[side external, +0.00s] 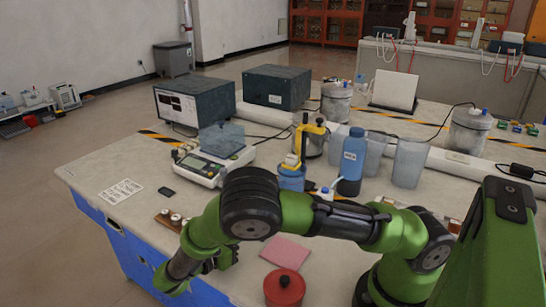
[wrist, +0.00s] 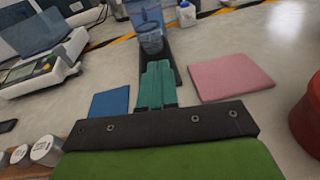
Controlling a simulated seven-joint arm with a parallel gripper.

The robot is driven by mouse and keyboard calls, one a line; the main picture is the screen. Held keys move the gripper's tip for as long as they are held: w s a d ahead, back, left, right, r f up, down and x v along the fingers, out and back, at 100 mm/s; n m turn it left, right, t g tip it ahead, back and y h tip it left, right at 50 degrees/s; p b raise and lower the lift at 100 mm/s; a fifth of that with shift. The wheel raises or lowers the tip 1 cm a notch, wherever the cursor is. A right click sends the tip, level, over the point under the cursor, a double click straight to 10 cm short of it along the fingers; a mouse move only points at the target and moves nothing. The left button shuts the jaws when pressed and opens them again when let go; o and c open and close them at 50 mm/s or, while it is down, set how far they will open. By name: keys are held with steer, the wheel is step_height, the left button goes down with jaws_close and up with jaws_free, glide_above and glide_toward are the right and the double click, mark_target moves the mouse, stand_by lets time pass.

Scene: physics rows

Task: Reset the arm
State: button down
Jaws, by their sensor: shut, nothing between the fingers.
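My green arm reaches across the bench in the side external view, and its wrist bends down near the front edge. My gripper (side external: 228,258) is partly hidden there by its own links. In the wrist view, the teal fingers of my gripper (wrist: 157,68) lie side by side, shut and empty. They point over the bench between a blue pad (wrist: 110,102) and a pink pad (wrist: 230,77). The pink pad also shows in the side external view (side external: 286,250), to the right of my gripper. I cannot tell the gripper's exact height.
A red lidded pot (side external: 284,288) stands right of my gripper. A wooden block with metal weights (side external: 172,219) lies left. A balance (side external: 213,165), a blue bottle (side external: 352,162) and clear beakers (side external: 410,162) stand behind. Some bare bench shows around the pads.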

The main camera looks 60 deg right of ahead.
steer(key=s+r+m+t+y, duration=0.4)
steer(key=s+r+m+y, duration=0.3)
steer(key=r+m+y, duration=0.2)
steer(key=s+r+m+t+y, duration=0.4)
steer(key=s+r+m+y, duration=0.2)
steer(key=r+m+y, duration=0.3)
step_height(320, 180, up, 3)
steer(key=shift+s+a+f+m+t+y, duration=0.15)
steer(key=shift+s+m+t+y, duration=0.2)
steer(key=shift+m, duration=0.85)
